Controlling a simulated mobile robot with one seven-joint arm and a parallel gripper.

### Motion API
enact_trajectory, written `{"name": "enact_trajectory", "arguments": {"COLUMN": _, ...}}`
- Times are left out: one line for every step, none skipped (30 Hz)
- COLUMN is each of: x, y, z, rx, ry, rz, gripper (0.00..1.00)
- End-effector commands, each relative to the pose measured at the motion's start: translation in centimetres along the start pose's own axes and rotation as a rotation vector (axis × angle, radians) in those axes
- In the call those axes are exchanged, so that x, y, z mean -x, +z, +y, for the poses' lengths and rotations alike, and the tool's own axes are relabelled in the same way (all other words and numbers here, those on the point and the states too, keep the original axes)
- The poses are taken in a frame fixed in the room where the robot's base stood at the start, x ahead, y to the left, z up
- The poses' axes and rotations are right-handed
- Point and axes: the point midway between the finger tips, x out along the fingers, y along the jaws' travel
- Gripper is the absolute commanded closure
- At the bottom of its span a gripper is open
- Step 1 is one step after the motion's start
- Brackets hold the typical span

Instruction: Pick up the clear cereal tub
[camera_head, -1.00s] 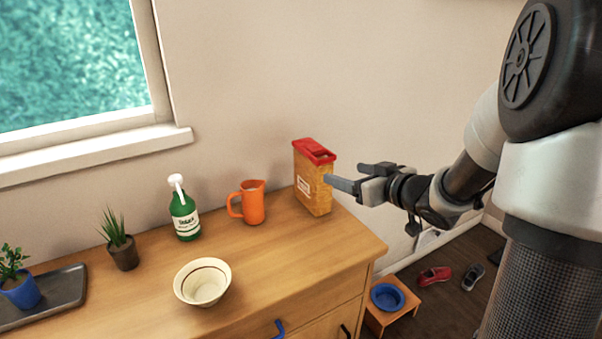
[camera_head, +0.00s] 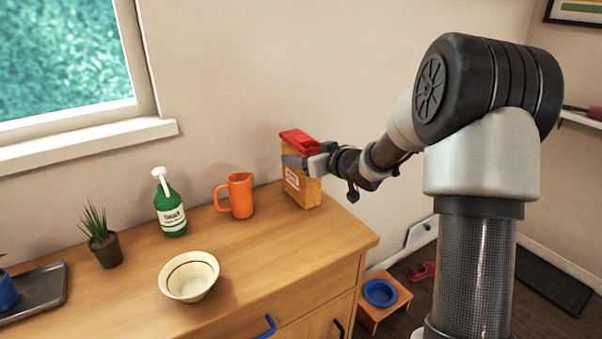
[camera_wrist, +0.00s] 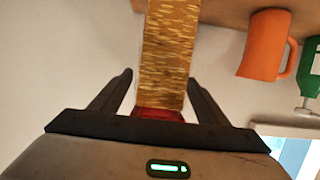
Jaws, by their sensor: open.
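The clear cereal tub (camera_head: 301,186) stands upright at the back right of the wooden counter, against the wall side. It is filled with orange-brown cereal and has a red lid and a white label. My gripper (camera_head: 300,160) is at its upper part, just below the lid. In the wrist view the tub (camera_wrist: 168,55) lies between the two open dark fingers of my gripper (camera_wrist: 160,85), with a visible gap on each side. The red lid (camera_wrist: 158,113) shows close to the palm. The far finger is partly hidden in the head view.
A cream bowl (camera_head: 189,277) sits in front. The counter (camera_head: 290,245) is bare before the tub.

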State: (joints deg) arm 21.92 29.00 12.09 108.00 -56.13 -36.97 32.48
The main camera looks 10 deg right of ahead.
Motion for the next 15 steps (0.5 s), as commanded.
{"name": "enact_trajectory", "arguments": {"x": -0.8, "y": 0.2, "z": -0.1, "rx": 0.000, "ry": -0.002, "rz": 0.001, "gripper": 0.31}}
{"name": "enact_trajectory", "arguments": {"x": -1.2, "y": 0.1, "z": -0.1, "rx": 0.000, "ry": -0.002, "rz": 0.001, "gripper": 0.31}}
{"name": "enact_trajectory", "arguments": {"x": -1.6, "y": 0.1, "z": -0.1, "rx": 0.000, "ry": -0.002, "rz": 0.000, "gripper": 0.31}}
{"name": "enact_trajectory", "arguments": {"x": -1.8, "y": 0.1, "z": 0.0, "rx": 0.000, "ry": -0.001, "rz": 0.000, "gripper": 0.31}}
{"name": "enact_trajectory", "arguments": {"x": -2.0, "y": 0.1, "z": 0.0, "rx": 0.000, "ry": 0.000, "rz": 0.000, "gripper": 0.31}}
{"name": "enact_trajectory", "arguments": {"x": -2.1, "y": 0.0, "z": 0.0, "rx": 0.000, "ry": 0.000, "rz": 0.000, "gripper": 0.31}}
{"name": "enact_trajectory", "arguments": {"x": -2.2, "y": 0.0, "z": 0.0, "rx": 0.000, "ry": 0.000, "rz": 0.000, "gripper": 0.31}}
{"name": "enact_trajectory", "arguments": {"x": -2.2, "y": 0.0, "z": 0.0, "rx": 0.000, "ry": 0.001, "rz": 0.000, "gripper": 0.31}}
{"name": "enact_trajectory", "arguments": {"x": -2.1, "y": 0.0, "z": 0.0, "rx": 0.000, "ry": 0.001, "rz": 0.000, "gripper": 0.31}}
{"name": "enact_trajectory", "arguments": {"x": -2.1, "y": 0.0, "z": 0.0, "rx": 0.000, "ry": 0.001, "rz": 0.000, "gripper": 0.31}}
{"name": "enact_trajectory", "arguments": {"x": -2.1, "y": 0.0, "z": 0.0, "rx": 0.000, "ry": 0.001, "rz": 0.000, "gripper": 0.31}}
{"name": "enact_trajectory", "arguments": {"x": -2.1, "y": 0.0, "z": 0.0, "rx": 0.000, "ry": 0.001, "rz": 0.000, "gripper": 0.31}}
{"name": "enact_trajectory", "arguments": {"x": -2.1, "y": 0.0, "z": 0.0, "rx": 0.000, "ry": 0.001, "rz": 0.000, "gripper": 0.35}}
{"name": "enact_trajectory", "arguments": {"x": -2.1, "y": 0.0, "z": 0.0, "rx": 0.000, "ry": 0.001, "rz": 0.000, "gripper": 0.40}}
{"name": "enact_trajectory", "arguments": {"x": -2.1, "y": 0.0, "z": 0.0, "rx": 0.000, "ry": 0.001, "rz": 0.000, "gripper": 0.46}}
